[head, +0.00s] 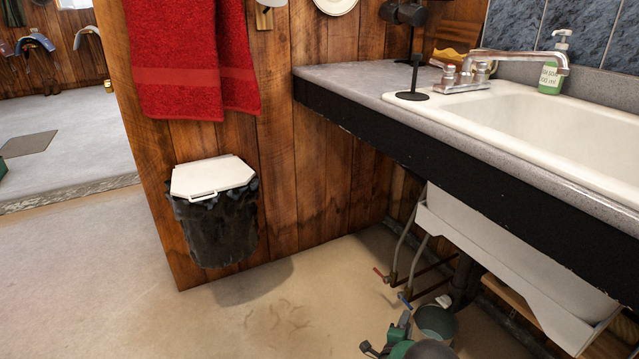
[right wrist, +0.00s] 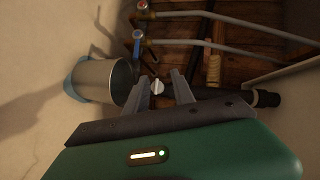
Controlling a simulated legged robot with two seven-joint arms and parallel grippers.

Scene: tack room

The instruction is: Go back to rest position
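My right gripper (head: 400,332) shows at the bottom of the head view, low in front of the space under the sink. In the right wrist view its two fingers (right wrist: 160,79) stand apart with a gap between them. A small white piece (right wrist: 157,87) shows in line with that gap, seemingly beyond the fingers; nothing is visibly held. My left gripper is not in view.
A metal bucket (head: 437,321) stands close by my right gripper. Pipes with red and blue taps (head: 405,298) are behind it. The counter (head: 345,76) and sink (head: 560,135) overhang at right. A wall bin (head: 215,222) hangs left. Floor at left is clear.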

